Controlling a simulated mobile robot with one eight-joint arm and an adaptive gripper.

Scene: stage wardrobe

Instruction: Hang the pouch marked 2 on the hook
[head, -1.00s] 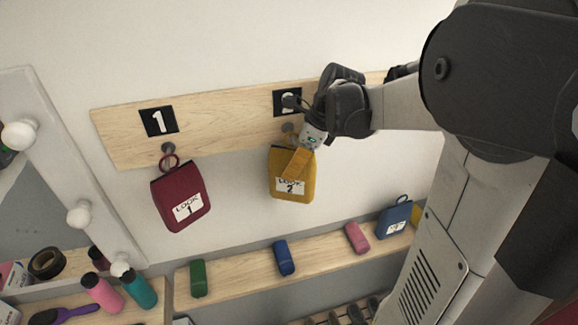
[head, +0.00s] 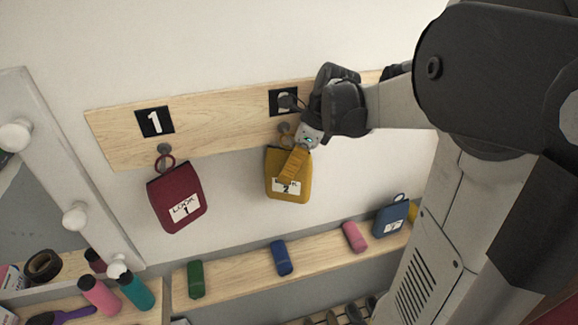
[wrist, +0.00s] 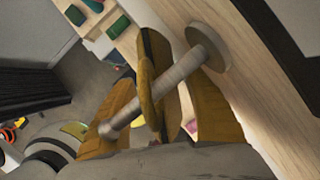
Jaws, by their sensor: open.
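The mustard-yellow pouch (head: 277,183), labelled LOOK 2, is upright below the wooden rail (head: 215,124), under the black plate (head: 283,101), whose number is partly covered by my arm. In the wrist view the metal peg hook (wrist: 180,73) sticks out from the rail, and the pouch's yellow ring (wrist: 148,88), seen nearly edge-on, appears to be around it. My gripper (head: 290,175) is at the pouch's upper right. In the wrist view its yellow fingers (wrist: 163,120) are spread on either side of the ring and peg, apart from the ring.
A dark red pouch (head: 177,198), labelled LOOK 1, hangs on the left hook. A lower wooden shelf (head: 235,272) holds small green, blue and pink cases and a blue pouch (head: 391,219). Bottles (head: 100,295) and a mirror frame with bulbs (head: 75,216) are at left.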

